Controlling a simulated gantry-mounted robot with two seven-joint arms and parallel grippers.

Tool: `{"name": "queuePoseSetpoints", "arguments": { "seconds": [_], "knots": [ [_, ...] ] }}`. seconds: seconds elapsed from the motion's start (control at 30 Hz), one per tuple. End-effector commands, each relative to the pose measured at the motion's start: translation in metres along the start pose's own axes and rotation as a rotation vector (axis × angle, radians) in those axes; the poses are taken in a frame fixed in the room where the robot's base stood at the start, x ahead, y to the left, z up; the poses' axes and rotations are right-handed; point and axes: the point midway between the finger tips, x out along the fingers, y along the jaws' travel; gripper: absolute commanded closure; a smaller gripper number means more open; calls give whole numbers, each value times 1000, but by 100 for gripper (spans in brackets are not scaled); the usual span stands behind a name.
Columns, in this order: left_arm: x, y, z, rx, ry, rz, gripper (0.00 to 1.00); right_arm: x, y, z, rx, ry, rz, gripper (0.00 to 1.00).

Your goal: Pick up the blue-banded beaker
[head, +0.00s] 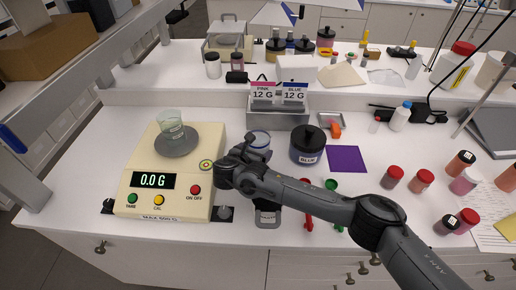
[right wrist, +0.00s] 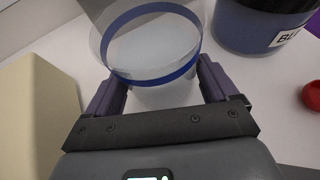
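The blue-banded beaker (head: 260,136) stands on the white bench between the scale and the blue jar, its lower part hidden behind my right gripper in the head view. The right wrist view shows the clear beaker (right wrist: 152,48) close up, with a blue ring around it. My right gripper (right wrist: 160,82) has its two fingers spread, one on each side of the beaker. I cannot tell whether either finger touches the glass. In the head view my right gripper (head: 254,150) is just in front of the beaker. My left gripper is not in view.
The scale (head: 140,210) reads 0.0 G and bears another beaker (head: 171,127). A blue jar (head: 307,145) stands close right of the banded beaker. A grey tray (head: 262,119) with pink and blue 12 G signs is behind. Several red-capped jars stand at the right.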

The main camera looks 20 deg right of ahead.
Motion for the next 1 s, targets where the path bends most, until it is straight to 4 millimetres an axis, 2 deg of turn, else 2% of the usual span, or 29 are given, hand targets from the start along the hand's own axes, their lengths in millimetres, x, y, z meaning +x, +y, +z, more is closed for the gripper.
{"name": "queuePoseSetpoints", "arguments": {
  "seconds": [0.03,0.2,0.23,0.57,1.0],
  "knots": [
    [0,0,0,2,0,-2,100,0,0,0,0,0,0,32],
    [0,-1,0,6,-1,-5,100,0,0,0,0,0,0,58],
    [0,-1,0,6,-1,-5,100,0,0,1,2,0,0,60],
    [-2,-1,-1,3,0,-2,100,-4,0,7,2,0,1,60],
    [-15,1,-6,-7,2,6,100,-33,0,69,3,-2,1,60]
  ]
}}
